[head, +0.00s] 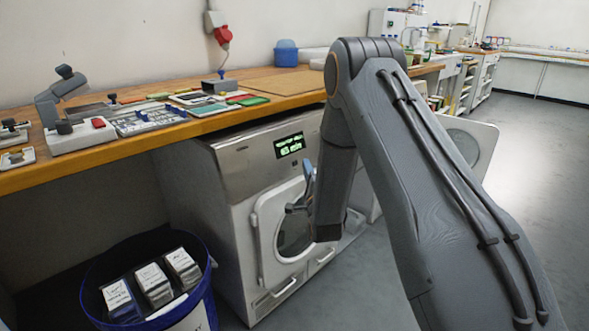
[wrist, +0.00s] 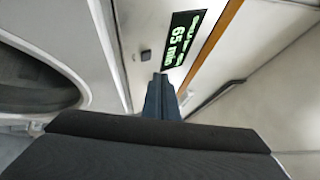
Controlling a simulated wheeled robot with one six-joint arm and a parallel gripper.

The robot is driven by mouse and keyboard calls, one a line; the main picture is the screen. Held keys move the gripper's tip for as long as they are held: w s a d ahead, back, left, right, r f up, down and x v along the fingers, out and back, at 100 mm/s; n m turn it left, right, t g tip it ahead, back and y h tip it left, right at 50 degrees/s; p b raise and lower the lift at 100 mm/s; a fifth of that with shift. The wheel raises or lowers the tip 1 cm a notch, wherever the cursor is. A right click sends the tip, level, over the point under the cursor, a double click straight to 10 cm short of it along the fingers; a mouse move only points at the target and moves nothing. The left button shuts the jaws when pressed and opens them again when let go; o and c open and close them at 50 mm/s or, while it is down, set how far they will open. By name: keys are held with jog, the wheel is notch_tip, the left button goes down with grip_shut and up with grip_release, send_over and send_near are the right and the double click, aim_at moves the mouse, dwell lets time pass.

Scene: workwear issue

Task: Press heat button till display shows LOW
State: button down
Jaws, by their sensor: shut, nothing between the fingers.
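The dryer-like machine (head: 238,180) stands under the bench with its round-windowed door (head: 262,245) closed. Its lit display (head: 289,146) shows "65 min" in green, under a smaller line too small to read. In the wrist view the display (wrist: 182,38) appears turned sideways. A small dark square button (wrist: 146,55) sits on the panel beside it; no label is legible. My gripper (head: 309,167) is shut and empty, in front of the panel below and right of the display. In the wrist view its fingertips (wrist: 160,77) point toward the panel, close to the button; contact cannot be told.
The wooden bench top (head: 285,82) overhangs the machine and carries a grey clamp device (head: 70,110) and several small trays. A blue bin (head: 205,300) with labelled packs stands at lower left. Open floor (head: 535,190) lies to the right.

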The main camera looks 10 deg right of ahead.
jog(key=shift+w+a+f+b, duration=0.3)
jog(key=shift+w+a, duration=0.2)
jog(key=shift+w, duration=0.15)
jog(key=shift+w+a, duration=0.1)
jog(key=shift+w, duration=0.05)
dwell(1.6)
jog(key=shift+w+a+f, duration=0.1)
jog(key=shift+w+a, duration=0.05)
jog(key=shift+w, duration=0.1)
jog(key=shift+w+a+f+b, duration=0.1)
jog(key=shift+w+a+b, duration=0.1)
jog(key=shift+w+b, duration=0.15)
dwell(0.7)
jog(key=shift+s, duration=0.15)
jog(key=shift+s+d+r+p, duration=0.25)
jog(key=shift+s+d+p, duration=0.2)
jog(key=shift+s, duration=0.1)
jog(key=shift+s+d+r+p, duration=0.25)
jog(key=shift+s+d+p, duration=0.2)
jog(key=shift+s, duration=0.2)
jog(key=shift+s+d+r+p, duration=0.25)
jog(key=shift+s+d+p, duration=0.25)
jog(key=shift+s, duration=0.1)
jog(key=shift+s+d+r+p, duration=0.25)
jog(key=shift+s+d+p, duration=0.2)
jog(key=shift+s, duration=0.2)
dwell(0.5)
